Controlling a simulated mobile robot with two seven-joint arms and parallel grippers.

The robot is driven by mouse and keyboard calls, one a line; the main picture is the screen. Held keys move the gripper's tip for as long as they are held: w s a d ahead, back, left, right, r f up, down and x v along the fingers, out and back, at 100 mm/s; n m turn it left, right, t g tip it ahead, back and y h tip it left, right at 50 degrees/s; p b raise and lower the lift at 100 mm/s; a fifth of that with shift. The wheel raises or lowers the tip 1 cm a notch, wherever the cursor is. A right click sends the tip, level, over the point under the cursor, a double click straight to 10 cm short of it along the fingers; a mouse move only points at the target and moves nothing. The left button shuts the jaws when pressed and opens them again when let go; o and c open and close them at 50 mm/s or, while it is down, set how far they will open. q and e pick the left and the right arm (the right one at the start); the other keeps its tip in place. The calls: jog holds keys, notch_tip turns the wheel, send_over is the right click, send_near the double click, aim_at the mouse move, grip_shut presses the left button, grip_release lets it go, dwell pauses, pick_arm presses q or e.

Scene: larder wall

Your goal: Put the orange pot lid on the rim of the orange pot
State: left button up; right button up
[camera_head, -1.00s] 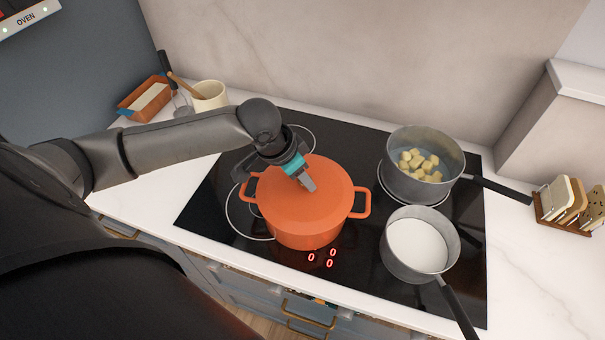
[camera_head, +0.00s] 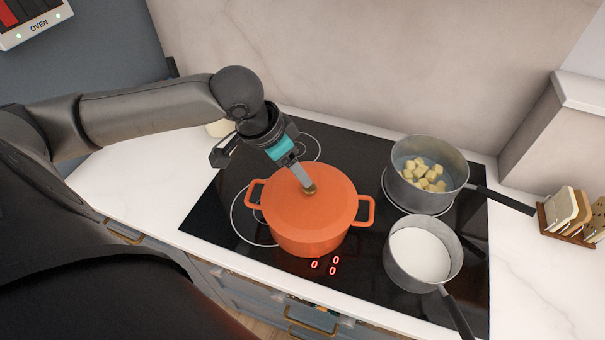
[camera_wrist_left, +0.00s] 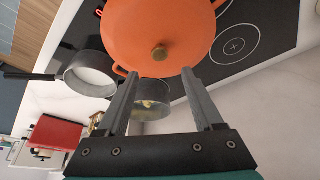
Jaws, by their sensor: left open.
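The orange pot (camera_head: 302,242) stands on the black hob with a handle on each side. The orange pot lid (camera_head: 325,203) lies flat on top of the pot, and its edge appears to meet the rim all round. The brass knob (camera_head: 309,189) shows at its middle. My left gripper (camera_head: 300,178) is above the lid, beside the knob in the head view. In the left wrist view the lid (camera_wrist_left: 170,25) and its knob (camera_wrist_left: 159,53) lie beyond the two spread fingers (camera_wrist_left: 158,85), with nothing between them. My right gripper is not in view.
A grey pot with yellow cubes (camera_head: 436,201) and a grey saucepan of white liquid (camera_head: 388,266) stand on the hob (camera_head: 205,205) to the right, handles sticking out. A rack with boards (camera_head: 571,215) is at far right. The left counter (camera_head: 120,190) has bare room.

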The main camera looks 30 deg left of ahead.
pick_arm(q)
jog(key=shift+v, duration=1.9)
jog(key=shift+d, duration=0.1)
